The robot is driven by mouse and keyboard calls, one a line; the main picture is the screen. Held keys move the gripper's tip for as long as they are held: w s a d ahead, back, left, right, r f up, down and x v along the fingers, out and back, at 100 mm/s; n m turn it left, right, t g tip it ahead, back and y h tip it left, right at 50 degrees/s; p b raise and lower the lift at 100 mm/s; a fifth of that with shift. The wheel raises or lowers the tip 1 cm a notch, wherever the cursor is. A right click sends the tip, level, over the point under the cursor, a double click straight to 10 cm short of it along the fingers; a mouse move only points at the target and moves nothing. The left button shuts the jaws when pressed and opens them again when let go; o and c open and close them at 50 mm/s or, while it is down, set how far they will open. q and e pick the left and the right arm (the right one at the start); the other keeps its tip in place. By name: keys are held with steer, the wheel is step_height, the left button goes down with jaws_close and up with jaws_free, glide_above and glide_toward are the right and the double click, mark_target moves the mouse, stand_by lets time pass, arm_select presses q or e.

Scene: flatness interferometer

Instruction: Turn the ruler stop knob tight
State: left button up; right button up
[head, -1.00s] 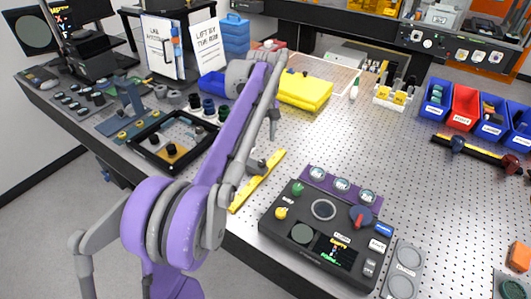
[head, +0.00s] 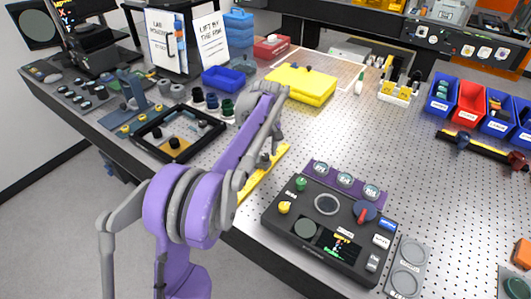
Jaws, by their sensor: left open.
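A yellow ruler (head: 248,188) lies on the perforated table, left of the dark control console. A small dark grey stop (head: 264,160) sits on it near the middle; its knob is too small and too covered by my arm to make out. My left gripper (head: 275,143) points down just above the stop, its jaws open. I cannot tell whether the fingers are around the knob or touching it. My purple left arm hides part of the ruler and the table to its left. My right gripper is not in view.
The control console (head: 322,240) with its knobs and screen stands close on the right. A black frame tray (head: 150,149) is to the left. The perforated table (head: 400,150) is clear at centre right.

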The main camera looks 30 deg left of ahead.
arm_select(q)
steer(key=shift+c, duration=0.2)
jaws_close()
